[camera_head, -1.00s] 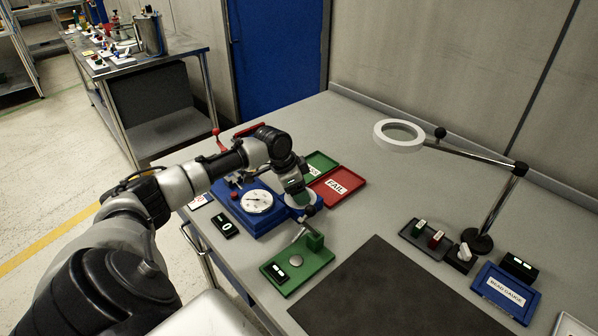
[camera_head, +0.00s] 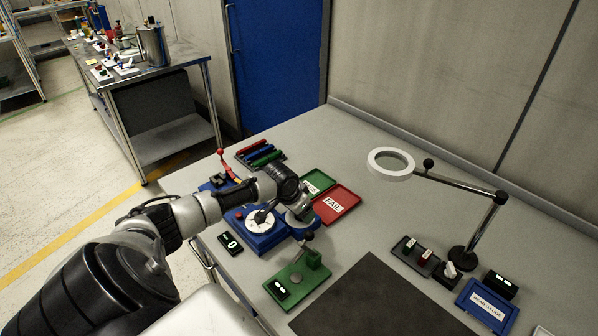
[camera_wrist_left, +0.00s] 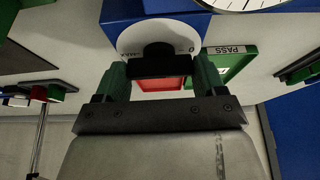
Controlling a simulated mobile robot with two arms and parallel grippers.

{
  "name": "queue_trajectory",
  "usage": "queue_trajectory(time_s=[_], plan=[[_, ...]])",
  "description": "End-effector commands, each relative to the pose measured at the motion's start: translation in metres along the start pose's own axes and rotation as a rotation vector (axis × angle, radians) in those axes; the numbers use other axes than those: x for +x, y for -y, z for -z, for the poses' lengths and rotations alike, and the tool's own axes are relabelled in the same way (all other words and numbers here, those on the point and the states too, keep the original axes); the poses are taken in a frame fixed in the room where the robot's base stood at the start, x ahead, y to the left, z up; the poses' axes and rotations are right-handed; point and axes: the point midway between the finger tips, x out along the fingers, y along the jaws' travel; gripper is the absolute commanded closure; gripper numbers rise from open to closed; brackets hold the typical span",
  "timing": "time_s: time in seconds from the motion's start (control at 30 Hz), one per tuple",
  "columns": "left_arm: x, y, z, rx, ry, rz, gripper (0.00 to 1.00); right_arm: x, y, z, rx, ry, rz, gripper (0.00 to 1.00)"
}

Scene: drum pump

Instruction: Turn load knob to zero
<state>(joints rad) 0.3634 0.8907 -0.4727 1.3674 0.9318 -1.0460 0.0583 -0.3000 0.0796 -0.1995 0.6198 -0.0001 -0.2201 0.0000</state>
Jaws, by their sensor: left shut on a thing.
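The load knob (camera_wrist_left: 158,53) is black and sits on a round white plate marked 0 and MAX on the blue tester, seen in the left wrist view. My left gripper (camera_wrist_left: 160,70) has its green fingers on either side of the knob's dark bar and is shut on it. In the head view the blue tester (camera_head: 268,242) carries a white gauge (camera_head: 258,222), partly covered by my left wrist. There my left gripper (camera_head: 303,218) is at the tester's right end and hides the knob. The knob's exact pointing cannot be told. My right gripper is not in view.
A green PASS tray (camera_head: 318,179) and red FAIL tray (camera_head: 345,207) lie behind the gripper. A green fixture (camera_head: 290,290) stands in front, beside a dark mat (camera_head: 380,305). A magnifier lamp (camera_head: 390,163) stands at right. A red-tipped lever (camera_head: 223,162) rises behind the tester.

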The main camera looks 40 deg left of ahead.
Motion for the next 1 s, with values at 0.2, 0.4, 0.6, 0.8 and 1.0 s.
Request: queue_trajectory(time_s=[0.2,0.4,0.6,0.8,1.0], plan=[[-0.001,0.001,0.001,-0.008,-0.003,0.002,0.53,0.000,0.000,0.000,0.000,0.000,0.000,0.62],[-0.001,0.001,0.001,-0.007,-0.003,0.002,0.19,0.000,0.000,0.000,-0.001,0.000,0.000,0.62],[0.000,0.001,0.000,-0.005,-0.001,0.001,0.04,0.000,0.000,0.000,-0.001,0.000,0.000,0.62],[-0.002,0.001,0.000,-0.004,-0.001,0.001,0.04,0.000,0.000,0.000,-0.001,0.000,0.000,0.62],[-0.024,0.001,0.000,-0.001,-0.002,0.004,0.04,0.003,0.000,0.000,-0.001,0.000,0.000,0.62]])
